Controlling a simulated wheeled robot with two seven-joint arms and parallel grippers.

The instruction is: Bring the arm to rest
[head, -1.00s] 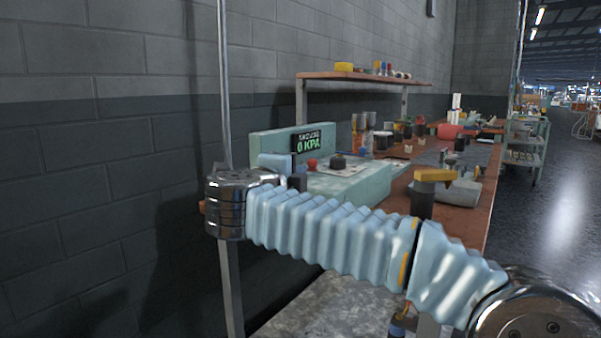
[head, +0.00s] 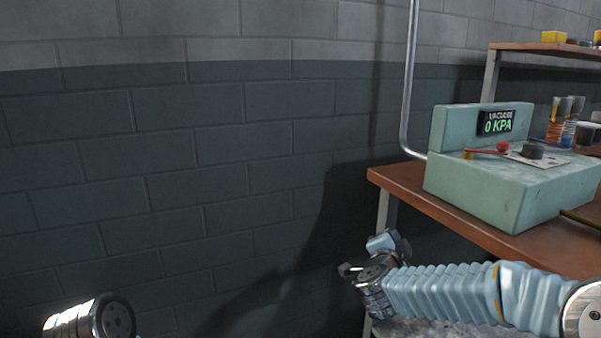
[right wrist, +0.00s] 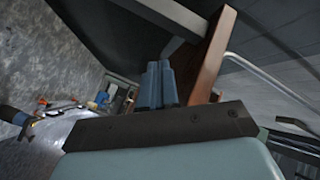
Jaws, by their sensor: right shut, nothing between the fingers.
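My right arm, in a light blue ribbed sleeve, comes in from the lower right in the head view. Its right gripper (head: 382,243) is beyond the metal wrist, beside the near left end of the bench and below its top. In the right wrist view the two blue-grey fingers (right wrist: 159,70) are together with nothing between them. Of my left arm only a shiny metal joint shows at the bottom left of the head view; its gripper is out of frame.
The wooden workbench (head: 405,187) stands at the right with a pale green vacuum unit (head: 478,188) reading 0 KPA. A shelf (head: 545,47) is above it. A metal pipe (head: 410,80) runs down the block wall (head: 180,160). No objects stand before the wall at left.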

